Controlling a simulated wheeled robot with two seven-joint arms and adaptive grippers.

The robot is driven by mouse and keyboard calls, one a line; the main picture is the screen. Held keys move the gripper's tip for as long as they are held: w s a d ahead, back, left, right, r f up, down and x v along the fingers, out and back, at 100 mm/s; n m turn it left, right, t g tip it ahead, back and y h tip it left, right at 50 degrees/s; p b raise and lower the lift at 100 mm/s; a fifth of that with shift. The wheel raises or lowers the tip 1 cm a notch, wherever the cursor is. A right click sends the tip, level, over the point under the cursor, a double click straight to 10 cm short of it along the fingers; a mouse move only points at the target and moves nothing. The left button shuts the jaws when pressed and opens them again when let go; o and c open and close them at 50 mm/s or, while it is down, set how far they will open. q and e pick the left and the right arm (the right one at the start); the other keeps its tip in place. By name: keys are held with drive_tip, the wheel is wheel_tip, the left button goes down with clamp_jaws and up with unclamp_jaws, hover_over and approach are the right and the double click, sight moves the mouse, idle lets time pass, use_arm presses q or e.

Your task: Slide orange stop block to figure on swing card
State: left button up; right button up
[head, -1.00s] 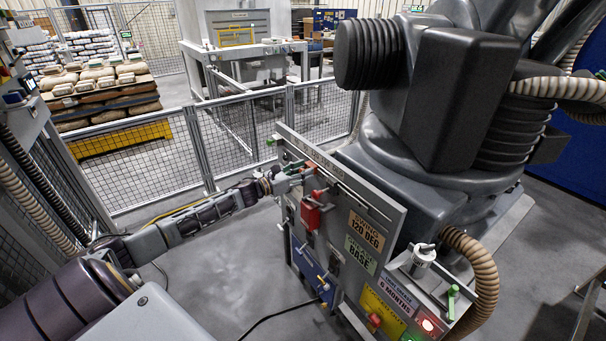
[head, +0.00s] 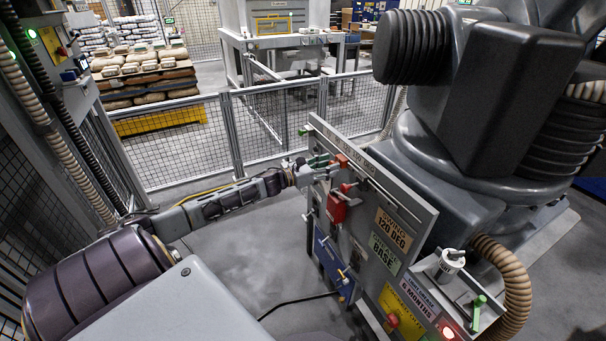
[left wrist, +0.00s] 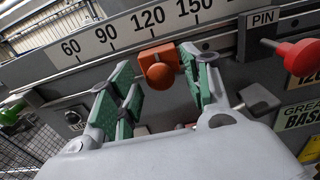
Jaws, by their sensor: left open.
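The orange stop block (head: 342,160) sits on the rail at the panel's upper edge. My left gripper (head: 322,163) is at the panel's upper left. Its green-padded fingers (left wrist: 160,88) are open, one side left of the block and the other close to its right side. I cannot tell whether they touch it. The swing card (head: 393,230) reads "SWING 120 DEG". My right gripper is not in view.
A red knob (left wrist: 298,54) sticks out right of the block, near the PIN label (left wrist: 263,18). A red part (head: 338,208) hangs below the rail. The base card (head: 384,254) is under the swing card. The large grey robot (head: 480,110) stands behind the panel.

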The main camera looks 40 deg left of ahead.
use_arm(q)
drive_tip(key=v, duration=1)
idle(0.9)
drive_tip(key=shift+w, duration=0.1)
idle(0.7)
